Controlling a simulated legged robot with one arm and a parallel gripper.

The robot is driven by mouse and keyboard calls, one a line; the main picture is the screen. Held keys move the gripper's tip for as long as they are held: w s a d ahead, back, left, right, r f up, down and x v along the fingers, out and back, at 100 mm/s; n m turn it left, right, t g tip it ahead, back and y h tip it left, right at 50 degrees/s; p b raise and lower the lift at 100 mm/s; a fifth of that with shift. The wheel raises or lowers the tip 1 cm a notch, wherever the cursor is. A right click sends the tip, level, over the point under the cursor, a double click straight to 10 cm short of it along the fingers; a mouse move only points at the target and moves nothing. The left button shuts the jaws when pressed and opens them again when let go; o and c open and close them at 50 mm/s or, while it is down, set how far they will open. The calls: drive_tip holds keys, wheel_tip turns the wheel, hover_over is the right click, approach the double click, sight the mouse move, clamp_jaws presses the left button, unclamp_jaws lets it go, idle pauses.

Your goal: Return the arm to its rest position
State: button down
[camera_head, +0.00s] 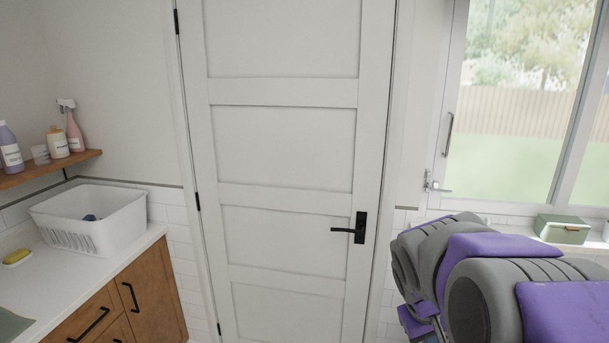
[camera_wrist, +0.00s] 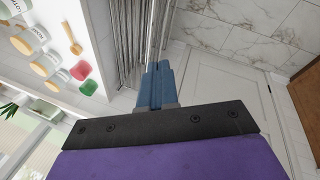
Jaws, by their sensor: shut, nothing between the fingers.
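My arm shows in the head view as grey and purple links at the lower right, in front of the window wall. The fingers of my gripper are not clearly visible there. In the wrist view my gripper (camera_wrist: 157,78) has its blue fingers together, with nothing between them. It points toward metal rails and a marble-tiled wall, and touches nothing that I can make out. The wrist picture is tilted.
A closed white door (camera_head: 285,150) with a black handle (camera_head: 350,229) stands ahead. A counter (camera_head: 75,268) with a white basket (camera_head: 92,218) is at left. A green box (camera_head: 562,229) sits on the sill at right. Jars (camera_wrist: 45,64) line a shelf in the wrist view.

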drive_tip(key=s+a+f+g+y, duration=0.1)
drive_tip(key=s+a, duration=0.2)
drive_tip(key=s, duration=0.6)
drive_tip(key=s+a+f+m+g+y, duration=0.1)
drive_tip(key=s+a+f, duration=0.1)
drive_tip(key=s, duration=0.7)
drive_tip(key=s+a+f+g+y, duration=0.1)
drive_tip(key=s+a+f, duration=0.1)
drive_tip(key=s+a, duration=0.3)
drive_tip(key=s, duration=0.4)
drive_tip(key=shift+m+g+y, duration=0.3)
drive_tip(key=shift+m, duration=0.1)
drive_tip(key=shift+f, duration=0.1)
